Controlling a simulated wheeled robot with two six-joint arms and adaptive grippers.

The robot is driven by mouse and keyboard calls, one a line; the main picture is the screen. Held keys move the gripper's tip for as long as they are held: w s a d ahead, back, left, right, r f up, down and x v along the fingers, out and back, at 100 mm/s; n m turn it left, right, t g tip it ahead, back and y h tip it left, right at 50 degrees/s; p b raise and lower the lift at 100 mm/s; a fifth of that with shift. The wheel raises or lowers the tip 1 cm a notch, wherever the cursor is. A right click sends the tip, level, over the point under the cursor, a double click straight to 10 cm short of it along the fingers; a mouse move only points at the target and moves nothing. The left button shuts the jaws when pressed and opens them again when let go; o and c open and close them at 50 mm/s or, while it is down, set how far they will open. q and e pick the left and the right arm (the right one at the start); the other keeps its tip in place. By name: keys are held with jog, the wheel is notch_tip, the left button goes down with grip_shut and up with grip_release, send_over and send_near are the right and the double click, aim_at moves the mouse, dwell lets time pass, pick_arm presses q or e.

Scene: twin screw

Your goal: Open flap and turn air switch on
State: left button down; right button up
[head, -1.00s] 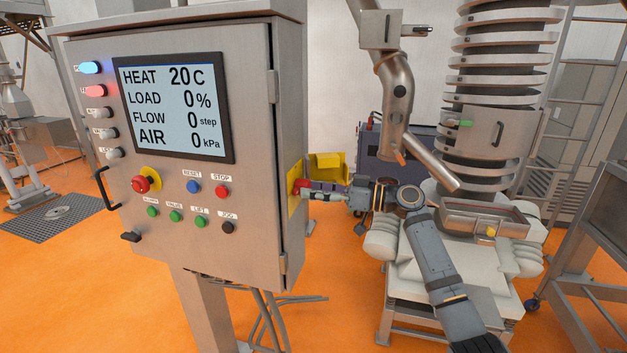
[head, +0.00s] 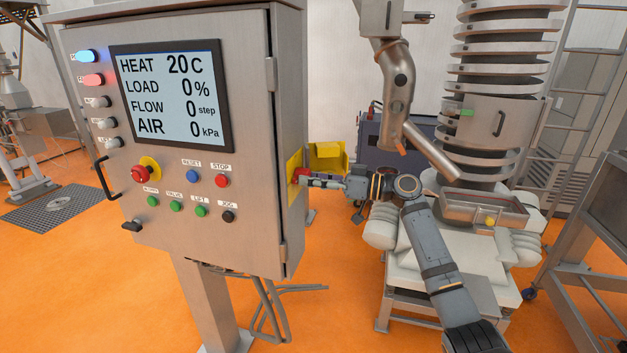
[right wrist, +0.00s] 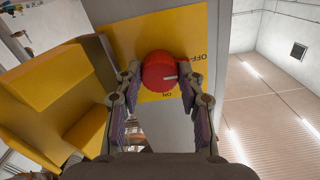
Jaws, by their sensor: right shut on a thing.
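The red air switch knob (right wrist: 160,72) sits on a yellow plate (right wrist: 130,38) marked OFF and ON. The plate is on the right side of the control cabinet (head: 250,130). The yellow flap (right wrist: 45,90) stands open to the left of the knob in the right wrist view, and also shows in the head view (head: 327,157). My right gripper (right wrist: 160,80) is shut on the knob, one finger on each side. In the head view my right gripper (head: 308,181) reaches the cabinet's side. My left gripper is out of view.
The cabinet's screen (head: 170,95) reads AIR 0 kPa. A machine with a spiral tower (head: 490,90) and a steel tray (head: 485,210) stands behind my right arm. A bent metal pipe (head: 398,90) hangs near it. The orange floor below my arm is open.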

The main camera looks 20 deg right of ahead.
jog(key=m+p, duration=0.1)
jog(key=m, duration=1.6)
jog(key=shift+r+p, duration=0.2)
jog(key=shift+p, duration=0.1)
jog(key=shift+m, duration=0.4)
jog(key=o, duration=1.2)
